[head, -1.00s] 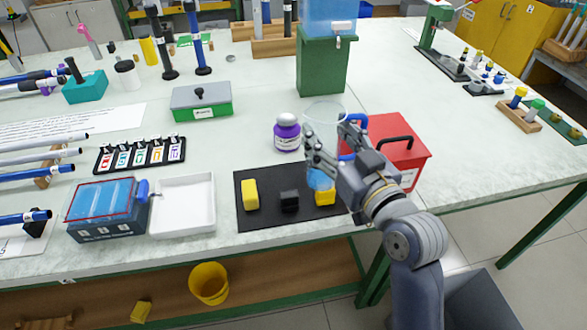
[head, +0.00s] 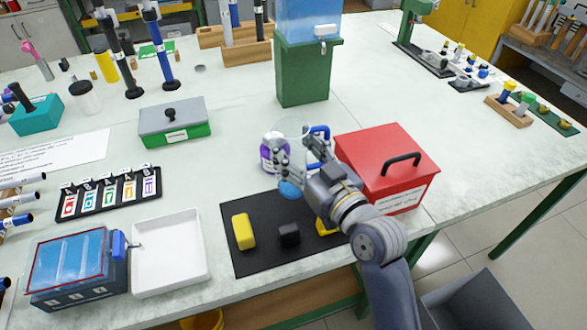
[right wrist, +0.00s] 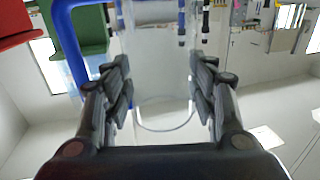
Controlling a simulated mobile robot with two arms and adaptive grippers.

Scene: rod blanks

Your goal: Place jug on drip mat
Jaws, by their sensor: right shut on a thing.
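The clear jug with a blue handle is held in my right gripper (head: 290,160). In the head view its blue handle (head: 319,140) rises behind my fingers, and a blue patch at its lower end (head: 289,189) shows below them. In the right wrist view the transparent jug (right wrist: 162,100) stands between both fingers, with the handle (right wrist: 72,50) on the left. The black mat (head: 262,262), apparently the drip mat, lies at the table's front edge. The jug appears over or just behind its back edge; its height is unclear. My left gripper is out of view.
A yellow block (head: 243,231), a black block (head: 289,234) and a partly hidden yellow piece (head: 325,227) lie on the mat. A red box (head: 380,150) stands right, a white tray (head: 170,252) left.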

